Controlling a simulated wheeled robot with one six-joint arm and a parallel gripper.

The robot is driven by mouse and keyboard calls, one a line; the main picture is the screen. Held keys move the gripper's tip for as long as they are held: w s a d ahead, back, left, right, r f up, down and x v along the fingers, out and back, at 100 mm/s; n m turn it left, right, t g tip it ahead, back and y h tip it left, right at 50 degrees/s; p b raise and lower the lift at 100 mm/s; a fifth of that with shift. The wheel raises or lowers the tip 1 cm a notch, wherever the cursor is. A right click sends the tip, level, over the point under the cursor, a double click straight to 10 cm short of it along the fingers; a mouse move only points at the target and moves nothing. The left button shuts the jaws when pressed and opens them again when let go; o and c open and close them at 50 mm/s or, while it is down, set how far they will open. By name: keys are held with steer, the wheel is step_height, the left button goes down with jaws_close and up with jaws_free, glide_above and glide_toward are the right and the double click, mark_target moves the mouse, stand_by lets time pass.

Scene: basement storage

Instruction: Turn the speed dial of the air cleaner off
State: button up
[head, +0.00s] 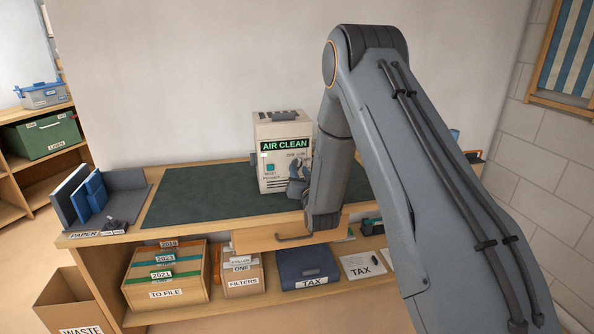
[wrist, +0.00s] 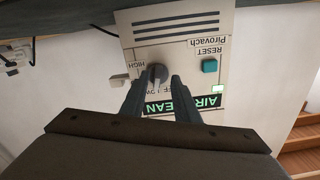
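The air cleaner (head: 265,133) is a cream box with a green-lit "AIR CLEAN" sign, upright on the dark mat. The wrist view shows its face (wrist: 205,30) upside down. Its dark grey speed dial (wrist: 158,76) has "HIGH" on its left and a partly hidden "OFF/LOW" marking near the fingers. I cannot read its exact setting. My gripper (wrist: 158,86) faces the panel, its fingers apart, one on either side of the dial, with small gaps; contact is unclear. In the head view my gripper (head: 294,178) covers the dial area.
A teal reset button (wrist: 209,65) and a small lit lamp (wrist: 218,88) are beside the dial. The dark mat (head: 205,197) is clear left of the cleaner. A paper holder (head: 125,192) stands at the bench's left end. A drawer (head: 270,239) is under the bench top.

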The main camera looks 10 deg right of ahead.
steer(key=shift+w+d, duration=0.1)
steer(key=shift+w, duration=0.7)
